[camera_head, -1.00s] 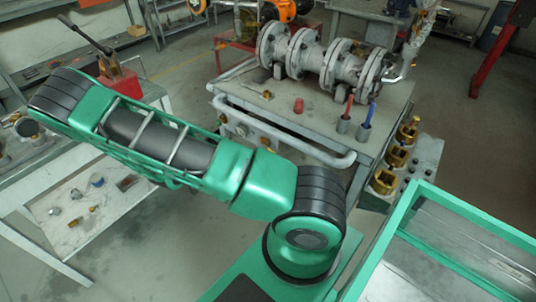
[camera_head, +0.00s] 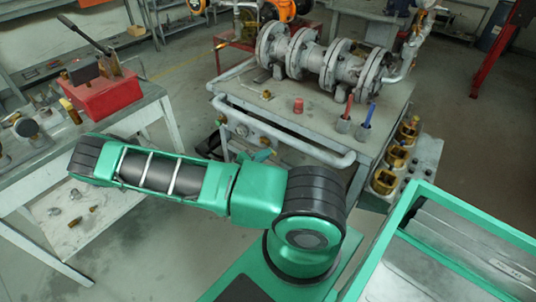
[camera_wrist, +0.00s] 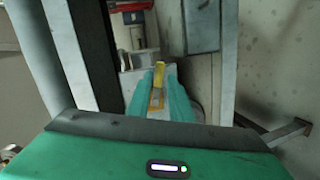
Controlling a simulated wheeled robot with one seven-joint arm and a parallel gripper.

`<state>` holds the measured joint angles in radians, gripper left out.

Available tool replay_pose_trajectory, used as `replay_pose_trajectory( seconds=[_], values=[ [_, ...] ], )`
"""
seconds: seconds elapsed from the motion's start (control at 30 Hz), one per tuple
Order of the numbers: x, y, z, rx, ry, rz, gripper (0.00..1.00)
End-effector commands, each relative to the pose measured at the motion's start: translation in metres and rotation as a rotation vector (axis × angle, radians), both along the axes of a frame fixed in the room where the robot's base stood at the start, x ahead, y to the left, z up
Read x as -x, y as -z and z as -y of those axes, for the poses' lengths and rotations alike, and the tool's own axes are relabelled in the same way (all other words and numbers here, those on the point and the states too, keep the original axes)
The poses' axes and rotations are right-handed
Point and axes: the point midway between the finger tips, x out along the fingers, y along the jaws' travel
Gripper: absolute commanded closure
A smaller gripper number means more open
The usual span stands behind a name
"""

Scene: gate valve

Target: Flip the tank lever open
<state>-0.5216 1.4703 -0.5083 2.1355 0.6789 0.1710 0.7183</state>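A red tank-like box (camera_head: 102,97) stands on the left table in the head view. A long dark lever (camera_head: 85,35) rises from it toward the upper left. A brass-coloured piece (camera_head: 70,111) is at its left front. In the wrist view, my gripper (camera_wrist: 161,78) shows two teal fingers, apart. A yellow bar-like piece (camera_wrist: 159,70) appears between or just beyond them; I cannot tell whether they touch it or what it belongs to. In the head view, small green parts, likely my gripper (camera_head: 262,155), show behind my arm by the middle cart, far from the red box.
The middle cart (camera_head: 225,105) carries a grey flanged valve assembly (camera_head: 315,60) and has a bent pipe rail in front. Brass fittings (camera_head: 397,157) stand to its right. The left table (camera_head: 40,165) holds small metal parts. In the wrist view, upright posts (camera_wrist: 225,60) stand close by.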

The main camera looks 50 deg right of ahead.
Motion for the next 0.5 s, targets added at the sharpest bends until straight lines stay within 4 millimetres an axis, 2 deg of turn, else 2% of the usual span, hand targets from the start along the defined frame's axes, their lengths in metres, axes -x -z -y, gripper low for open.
replay_pose_trajectory(
  seconds=[0.1, 0.2, 0.5],
  values=[
    [0.002, 0.004, 0.016, 0.002, 0.001, 0.0, 0.81],
    [0.002, 0.006, 0.024, 0.0, 0.002, -0.002, 0.81],
    [0.002, 0.008, 0.03, -0.001, 0.0, -0.001, 0.81]
  ],
)
